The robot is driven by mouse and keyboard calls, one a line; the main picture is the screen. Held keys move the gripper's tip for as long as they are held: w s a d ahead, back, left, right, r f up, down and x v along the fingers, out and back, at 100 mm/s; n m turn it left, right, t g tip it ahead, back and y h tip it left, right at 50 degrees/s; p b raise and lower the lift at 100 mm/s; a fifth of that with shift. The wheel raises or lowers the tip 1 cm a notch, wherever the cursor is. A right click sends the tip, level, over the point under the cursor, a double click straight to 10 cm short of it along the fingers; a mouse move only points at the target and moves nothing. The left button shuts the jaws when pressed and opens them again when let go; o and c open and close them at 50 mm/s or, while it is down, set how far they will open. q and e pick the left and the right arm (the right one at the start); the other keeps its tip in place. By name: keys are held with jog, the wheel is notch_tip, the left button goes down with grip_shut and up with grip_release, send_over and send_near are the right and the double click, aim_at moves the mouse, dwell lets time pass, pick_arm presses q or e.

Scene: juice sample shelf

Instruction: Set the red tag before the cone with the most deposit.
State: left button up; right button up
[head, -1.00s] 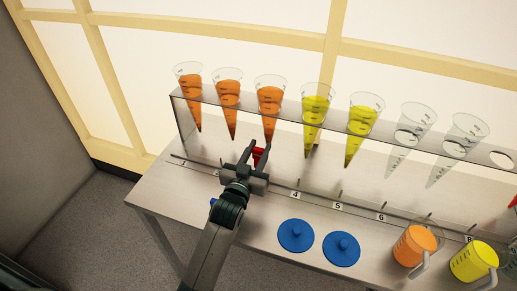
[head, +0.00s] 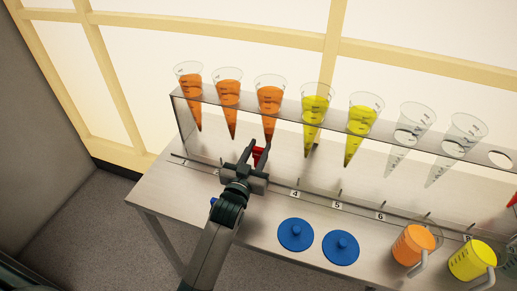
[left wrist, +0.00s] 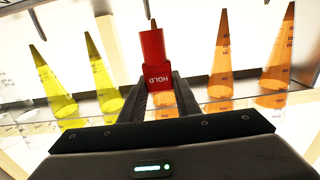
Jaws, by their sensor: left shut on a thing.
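My left gripper (head: 258,150) is shut on the red tag (head: 258,156), held near the shelf front by the number strip, below the third cone. In the left wrist view the red tag (left wrist: 153,58), marked HOLD, stands between the fingers and covers part of an orange cone. The rack holds three orange cones (head: 193,92) (head: 230,95) (head: 270,98), two yellow cones (head: 316,108) (head: 359,128) and two clear empty cones (head: 411,128) (head: 462,138). My right gripper is not in view.
Two blue lids (head: 295,235) (head: 341,247) lie at the table front. An orange jug (head: 412,245) and a yellow jug (head: 471,260) stand to their right. A rail with thin posts (head: 338,194) runs along the number strip (head: 315,198). The table's front left is clear.

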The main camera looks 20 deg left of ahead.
aim_at(258, 159)
pick_arm(q)
jog(key=shift+s+f+b, duration=0.1)
jog(key=shift+f+b, duration=0.55)
jog(key=shift+f, duration=1)
dwell(1.7)
